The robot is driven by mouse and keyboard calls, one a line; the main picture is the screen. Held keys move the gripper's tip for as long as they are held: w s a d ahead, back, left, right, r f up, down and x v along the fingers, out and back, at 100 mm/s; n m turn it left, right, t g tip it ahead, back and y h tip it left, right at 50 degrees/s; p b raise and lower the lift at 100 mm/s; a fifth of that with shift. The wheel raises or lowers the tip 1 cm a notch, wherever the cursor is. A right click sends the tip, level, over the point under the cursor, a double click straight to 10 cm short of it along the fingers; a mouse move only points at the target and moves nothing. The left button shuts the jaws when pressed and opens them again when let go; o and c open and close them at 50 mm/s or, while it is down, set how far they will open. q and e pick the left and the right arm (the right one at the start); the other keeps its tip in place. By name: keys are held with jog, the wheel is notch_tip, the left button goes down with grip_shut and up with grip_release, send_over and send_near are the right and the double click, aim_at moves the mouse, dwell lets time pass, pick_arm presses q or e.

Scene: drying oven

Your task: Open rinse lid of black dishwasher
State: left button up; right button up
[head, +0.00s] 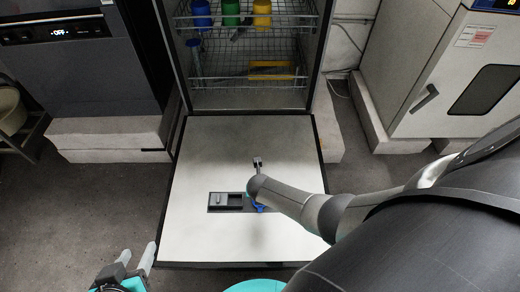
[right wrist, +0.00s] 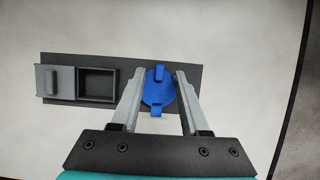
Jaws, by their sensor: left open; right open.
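The black dishwasher's door (head: 200,155) is folded down flat, its pale inner face up. A dark dispenser panel (head: 212,208) is set in it. The blue round rinse lid (right wrist: 152,93) sits at the right end of this panel in the right wrist view and looks closed; part of it shows under my arm in the head view (head: 260,208). My right gripper (right wrist: 165,76) is open over the lid, one finger on each side. Whether the fingers touch it is unclear. My left gripper (head: 137,262) is open and empty near the door's front left corner.
A grey sliding cover and open compartment (right wrist: 98,84) lie left of the lid. A dark appliance (head: 85,80) stands left; a white oven (head: 425,60) stands right. Floor left of the door is clear.

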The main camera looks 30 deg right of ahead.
jog(key=shift+f, duration=0.1)
jog(key=shift+c, duration=0.2)
grip_shut()
dwell(0.5)
